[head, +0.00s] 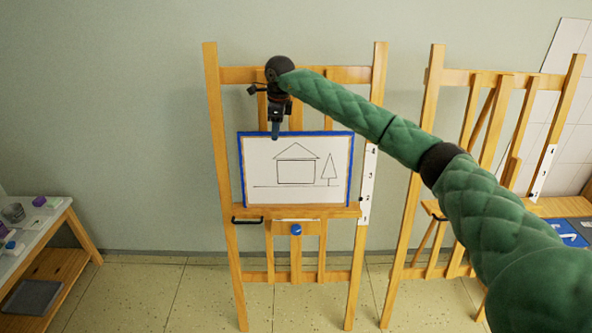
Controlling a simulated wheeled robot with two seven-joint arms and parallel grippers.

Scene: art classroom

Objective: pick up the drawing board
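The drawing board (297,192) has a blue edge and a white face with a line drawing of a house and a tree. It stands upright on the ledge (340,211) of a wooden easel (214,130). My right gripper (275,132) points down at the board's top edge, left of its middle. Its fingertips overlap the blue edge in the head view. I see the gripper nearly edge-on, so I cannot tell whether its fingers are apart or closed on the board. My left gripper is out of view.
A second easel (428,130) stands to the right, partly behind my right arm, with a blue item (567,233) near it. A low table (50,222) with small items stands at the left. A white numbered strip (367,185) is on the easel's right post. Floor between table and easel is clear.

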